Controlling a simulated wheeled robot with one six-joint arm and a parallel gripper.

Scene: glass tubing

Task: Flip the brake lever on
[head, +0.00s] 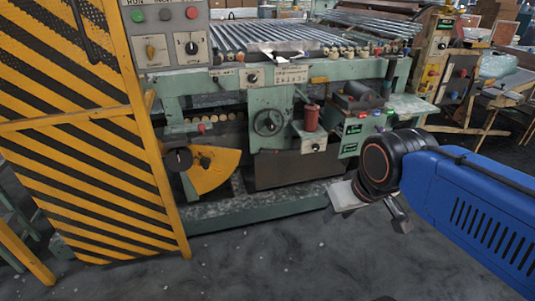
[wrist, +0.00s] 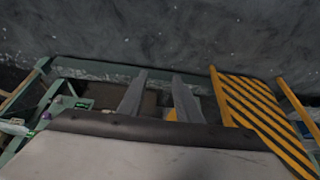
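A yellow quarter-circle plate (head: 215,170) with a black round knob (head: 178,159) at its upper left sits low on the green machine, beside the striped panel. It looks like the brake lever, but I can read no label that confirms it. In the wrist view, a small patch of yellow (wrist: 171,114) shows between the fingers; I cannot tell if it is the same plate. My gripper (head: 396,211) is in front of the machine's right side, well to the right of the plate. In the wrist view, its two fingers (wrist: 160,80) are apart with nothing held between them.
A yellow-black striped panel (head: 80,150) stands at the left, close to the plate. The green machine (head: 225,103) carries a handwheel (head: 268,122), a red cylinder (head: 311,118) and a button box (head: 353,130). The grey floor (head: 290,255) in front is clear.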

